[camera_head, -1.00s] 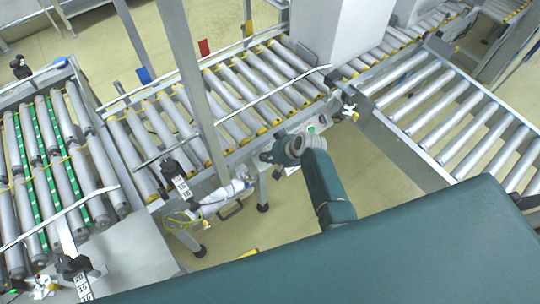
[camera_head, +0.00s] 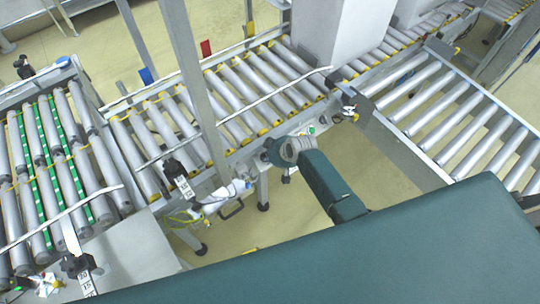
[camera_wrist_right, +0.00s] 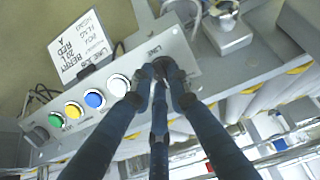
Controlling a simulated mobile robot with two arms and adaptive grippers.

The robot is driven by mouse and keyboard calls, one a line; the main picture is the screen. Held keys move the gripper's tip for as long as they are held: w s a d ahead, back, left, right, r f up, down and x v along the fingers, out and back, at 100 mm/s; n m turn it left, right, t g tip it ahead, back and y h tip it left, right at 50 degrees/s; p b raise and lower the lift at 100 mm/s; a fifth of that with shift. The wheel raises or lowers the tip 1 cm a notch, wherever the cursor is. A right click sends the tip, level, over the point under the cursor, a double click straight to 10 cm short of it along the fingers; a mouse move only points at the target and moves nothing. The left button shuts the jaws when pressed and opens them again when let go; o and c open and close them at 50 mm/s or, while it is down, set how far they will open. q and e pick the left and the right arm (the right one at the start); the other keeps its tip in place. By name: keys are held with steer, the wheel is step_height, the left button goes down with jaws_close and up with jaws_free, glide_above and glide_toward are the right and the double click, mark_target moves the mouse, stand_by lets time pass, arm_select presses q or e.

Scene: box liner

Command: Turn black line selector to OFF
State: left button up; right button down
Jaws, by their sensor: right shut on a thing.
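The black line selector (camera_wrist_right: 164,62) is a dark knob on the grey control panel (camera_wrist_right: 190,62), below a printed "LINE" label in the right wrist view. My right gripper (camera_wrist_right: 163,74) has its dark fingers closed around the knob, which they mostly cover. The knob's pointing direction cannot be read. In the head view, my right gripper (camera_head: 272,151) is at the side of the conveyor, with its fingertips hard to make out. My left gripper is not in view.
The panel also carries a white button (camera_wrist_right: 118,85), a blue button (camera_wrist_right: 95,98), a yellow button (camera_wrist_right: 73,109) and a green button (camera_wrist_right: 56,119). A white label card (camera_wrist_right: 80,45) stands beside them. Roller conveyors (camera_head: 232,95) surround the open floor (camera_head: 385,185).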

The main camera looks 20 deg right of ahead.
steer(key=shift+s+f, duration=0.2)
steer(key=c, duration=1.7)
jaws_free()
steer(key=shift+o, duration=0.2)
steer(key=shift+w+r, duration=0.1)
steer(key=shift+w, duration=0.05)
steer(key=shift+r, duration=0.1)
steer(key=v, duration=1.1)
steer(key=shift+s+r, duration=0.25)
steer(key=shift+r, duration=0.05)
steer(key=shift+d, duration=0.1)
